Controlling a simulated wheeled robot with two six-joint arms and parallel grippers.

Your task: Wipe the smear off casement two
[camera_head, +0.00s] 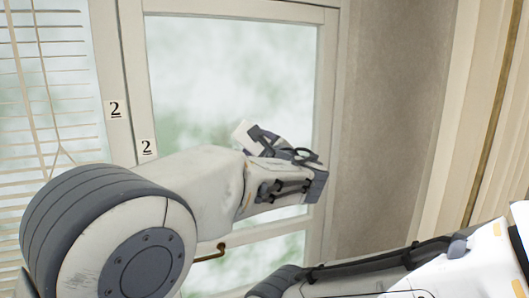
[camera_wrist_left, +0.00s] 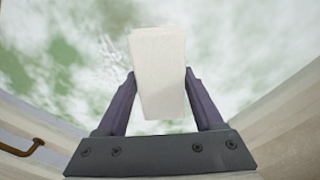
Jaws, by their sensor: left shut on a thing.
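Casement two (camera_head: 132,60) is the white-framed window with a "2" label (camera_head: 148,147) on its left stile. Its glass (camera_head: 225,70) shows blurred green and white. My left gripper (camera_head: 262,143) is in front of the pane's lower right part, shut on a white block (camera_head: 241,132). In the left wrist view, the block (camera_wrist_left: 158,75) sits between both fingers of the gripper (camera_wrist_left: 160,90), its far end toward the glass. Whether it touches the glass I cannot tell. Faint whitish streaks, perhaps the smear (camera_wrist_left: 108,50), show left of the block. My arm hides part of the casement.
A brass handle (camera_head: 210,252) sticks out below my left forearm. A second "2" label (camera_head: 115,109) is on the fixed frame. A window with white bars (camera_head: 45,90) is at left. Plain wall (camera_head: 385,110) and a pale curtain or panel (camera_head: 480,110) stand at right.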

